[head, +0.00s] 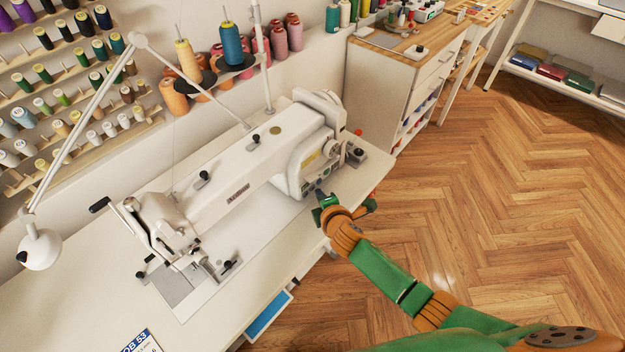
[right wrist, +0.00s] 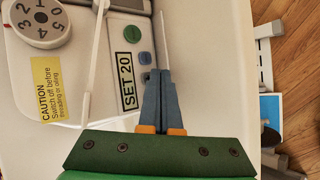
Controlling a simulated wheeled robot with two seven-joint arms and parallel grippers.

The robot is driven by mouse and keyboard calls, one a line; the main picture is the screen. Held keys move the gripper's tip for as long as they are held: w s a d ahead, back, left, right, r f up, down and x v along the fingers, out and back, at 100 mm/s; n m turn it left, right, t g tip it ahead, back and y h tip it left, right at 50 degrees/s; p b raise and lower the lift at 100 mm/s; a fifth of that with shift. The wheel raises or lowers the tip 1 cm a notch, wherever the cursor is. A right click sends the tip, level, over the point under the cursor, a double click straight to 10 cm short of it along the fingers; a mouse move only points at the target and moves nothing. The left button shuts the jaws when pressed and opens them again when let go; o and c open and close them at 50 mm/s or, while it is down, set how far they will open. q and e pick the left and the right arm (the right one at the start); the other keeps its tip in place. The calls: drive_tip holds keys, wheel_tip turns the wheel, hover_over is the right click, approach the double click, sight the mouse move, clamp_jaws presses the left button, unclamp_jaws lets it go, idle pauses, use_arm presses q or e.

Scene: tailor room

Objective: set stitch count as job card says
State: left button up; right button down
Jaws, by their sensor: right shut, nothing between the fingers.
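A white sewing machine (head: 240,185) stands on a white table. In the right wrist view its panel carries a label or display reading "SET 20" (right wrist: 127,82), a green button (right wrist: 131,33), a dark button (right wrist: 145,58) below it and a white numbered dial (right wrist: 38,18). My right gripper (right wrist: 160,75) is shut and empty, its tips close beside the dark button; I cannot tell whether they touch it. In the head view the right gripper (head: 320,193) is at the machine's right end. The job card (head: 141,343) at the bottom is cut off; "OB 53" shows. My left gripper is out of view.
A yellow caution label (right wrist: 50,88) is beside the panel. A thin white rod (right wrist: 94,65) crosses in front of it. A thread rack (head: 70,90) lines the wall, a lamp (head: 40,248) stands at left, and a wooden-topped cabinet (head: 400,75) is beyond. The floor at right is clear.

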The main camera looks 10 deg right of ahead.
drive_tip(key=shift+s+d+r, duration=0.15)
drive_tip(key=shift+s, duration=0.05)
drive_tip(key=shift+s+d, duration=0.1)
drive_tip(key=shift+s, duration=0.05)
drive_tip(key=s+d+p, duration=0.1)
drive_tip(key=s, duration=0.1)
drive_tip(key=s+d+p, duration=0.2)
drive_tip(key=shift+s+d, duration=0.3)
idle(2.2)
